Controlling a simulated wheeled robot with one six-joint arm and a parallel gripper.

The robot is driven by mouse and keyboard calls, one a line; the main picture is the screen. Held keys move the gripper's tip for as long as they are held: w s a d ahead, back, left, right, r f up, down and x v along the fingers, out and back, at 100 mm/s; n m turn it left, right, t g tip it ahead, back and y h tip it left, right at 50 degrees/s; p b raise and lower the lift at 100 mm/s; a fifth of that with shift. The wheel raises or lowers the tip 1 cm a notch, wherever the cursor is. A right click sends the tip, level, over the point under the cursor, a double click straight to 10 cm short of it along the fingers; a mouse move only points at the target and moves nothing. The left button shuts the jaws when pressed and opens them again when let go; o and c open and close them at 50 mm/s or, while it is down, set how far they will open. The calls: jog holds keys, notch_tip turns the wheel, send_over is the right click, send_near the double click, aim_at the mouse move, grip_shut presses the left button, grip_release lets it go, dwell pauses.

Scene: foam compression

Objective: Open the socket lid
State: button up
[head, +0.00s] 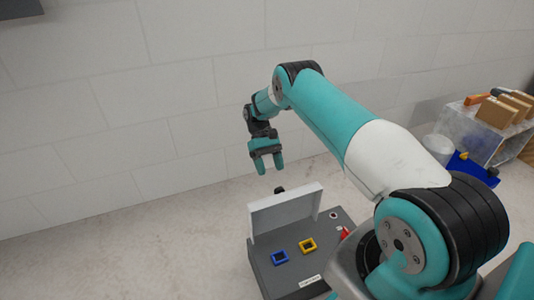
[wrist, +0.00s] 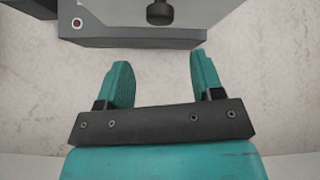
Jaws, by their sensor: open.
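The socket lid (head: 286,210) is a light grey panel standing raised along the back of a dark grey box (head: 263,270). On the box top, in front of the lid, are a blue square socket (head: 280,257) and a yellow square socket (head: 307,245). My gripper (head: 267,168) hangs above and behind the lid, pointing down, apart from it. In the wrist view my gripper (wrist: 158,82) is open with nothing between its teal fingers. The box edge (wrist: 130,38) shows beyond the fingertips, with a black knob (wrist: 160,12) above it.
A red part (head: 345,232) sits at the box's right side. At the far right are a grey block with brown boxes (head: 495,112), a white cup (head: 440,148) and a blue tray (head: 472,170). A white block wall stands behind. The counter left of the box is clear.

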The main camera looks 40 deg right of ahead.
jog(key=shift+b+v, duration=1.2)
jog(key=shift+v, duration=1)
jog(key=shift+r, duration=0.15)
